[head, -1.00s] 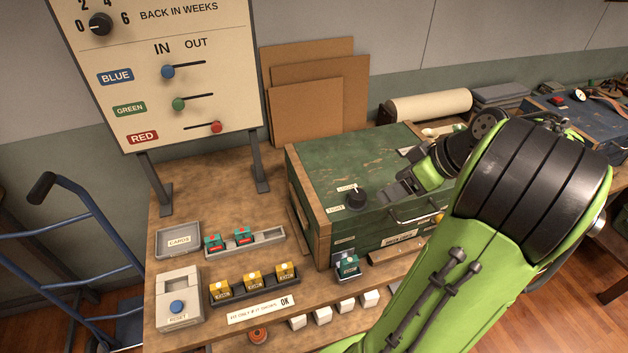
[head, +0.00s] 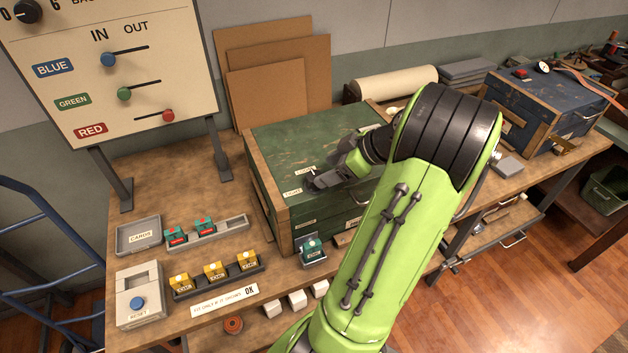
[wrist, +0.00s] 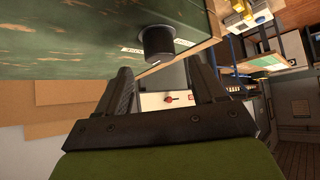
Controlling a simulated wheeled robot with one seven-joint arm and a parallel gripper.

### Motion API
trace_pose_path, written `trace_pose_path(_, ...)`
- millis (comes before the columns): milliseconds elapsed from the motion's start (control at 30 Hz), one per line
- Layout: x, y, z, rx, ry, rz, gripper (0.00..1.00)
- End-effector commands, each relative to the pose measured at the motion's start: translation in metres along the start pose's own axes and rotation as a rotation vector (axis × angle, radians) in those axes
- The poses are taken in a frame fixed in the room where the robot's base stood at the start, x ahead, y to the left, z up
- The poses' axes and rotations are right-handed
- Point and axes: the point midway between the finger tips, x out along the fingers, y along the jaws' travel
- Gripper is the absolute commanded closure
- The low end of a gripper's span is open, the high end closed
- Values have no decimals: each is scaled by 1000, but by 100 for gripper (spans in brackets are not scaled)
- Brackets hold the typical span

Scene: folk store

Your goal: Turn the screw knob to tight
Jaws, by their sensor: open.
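The screw knob (wrist: 157,42) is a dark round knob on top of the green chest (head: 300,140). In the head view my gripper (head: 322,178) covers most of it, beside two small white labels on the chest lid. The nearer label (head: 292,191) seems to read TIGHT; the other is partly blurred. In the wrist view my gripper (wrist: 160,68) has its two fingers apart with nothing between them. The knob stands just past the fingertips, lined up with the gap. I cannot make out the knob's pointer now.
A sign board with sliders (head: 110,75) stands at the left. A card tray (head: 138,234), yellow blocks (head: 213,271) and a RESET box (head: 139,297) lie on the bench in front. A blue chest (head: 550,105) is at the right. Cardboard sheets (head: 265,95) lean behind the green chest.

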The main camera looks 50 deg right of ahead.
Motion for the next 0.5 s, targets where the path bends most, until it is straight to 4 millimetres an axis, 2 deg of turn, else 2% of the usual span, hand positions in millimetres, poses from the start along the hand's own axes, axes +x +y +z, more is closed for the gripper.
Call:
trace_pose_path(33, 14, -1, 1, 0, 1, -5, 31)
trace_pose_path(200, 46, -1, 0, 1, 0, -4, 31)
trace_pose_path(333, 56, 0, 0, 0, -1, -2, 31)
trace_pose_path(500, 57, 0, 0, 0, -1, 0, 31)
